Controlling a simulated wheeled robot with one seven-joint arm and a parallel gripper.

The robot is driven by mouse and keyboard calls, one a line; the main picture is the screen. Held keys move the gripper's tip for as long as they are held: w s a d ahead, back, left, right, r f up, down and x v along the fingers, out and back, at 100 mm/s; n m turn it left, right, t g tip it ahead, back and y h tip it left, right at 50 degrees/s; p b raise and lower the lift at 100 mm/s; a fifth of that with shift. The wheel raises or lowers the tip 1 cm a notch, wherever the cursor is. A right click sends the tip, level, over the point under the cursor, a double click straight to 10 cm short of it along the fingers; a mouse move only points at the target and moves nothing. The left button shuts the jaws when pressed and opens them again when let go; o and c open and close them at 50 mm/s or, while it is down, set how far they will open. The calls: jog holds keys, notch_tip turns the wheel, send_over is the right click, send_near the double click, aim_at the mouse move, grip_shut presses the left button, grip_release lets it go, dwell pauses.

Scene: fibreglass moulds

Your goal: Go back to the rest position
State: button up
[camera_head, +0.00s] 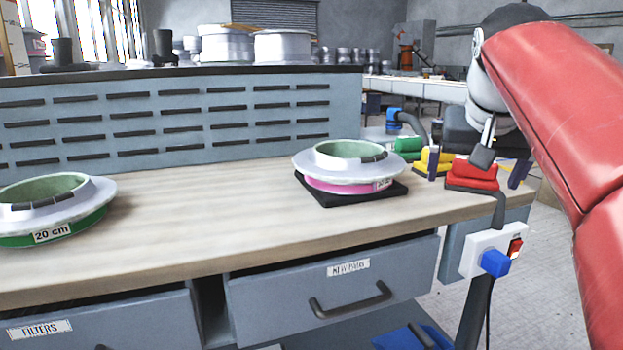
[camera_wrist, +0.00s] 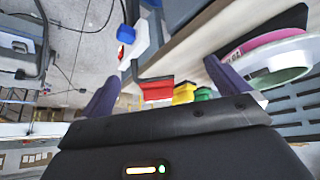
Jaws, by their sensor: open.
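My gripper (camera_head: 476,168) is at the right end of the workbench (camera_head: 200,230), below my red arm. Its two purple fingers are spread apart, with nothing gripped between them. In the wrist view the fingers (camera_wrist: 168,88) stand wide apart. A red block-like piece (camera_head: 471,174) shows between the fingers in both views; its distance from them is hard to judge. A yellow piece (camera_head: 431,160) and a green piece (camera_head: 407,145) sit behind it along the bench end.
A grey ring mould with a pink band (camera_head: 348,163) rests on a black mat (camera_head: 309,184). Another mould, labelled 20 cm (camera_head: 95,189), stands at the left. A white switch box (camera_head: 482,243) hangs at the bench's right end. The bench between the moulds is clear.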

jog(key=s+a+f+n, duration=0.1)
jog(key=s+a+f, duration=0.2)
jog(key=s+f, duration=0.3)
jog(key=s+a+f+n+y, duration=0.1)
jog(key=s+a+f, duration=0.2)
jog(key=f, duration=0.9)
jog(key=s+a+f+n+y, duration=0.1)
jog(key=s+a+f, duration=0.2)
jog(key=s+f, duration=0.6)
jog(key=shift+f+n, duration=0.2)
jog(key=shift+n, duration=0.2)
jog(key=shift+a, duration=0.1)
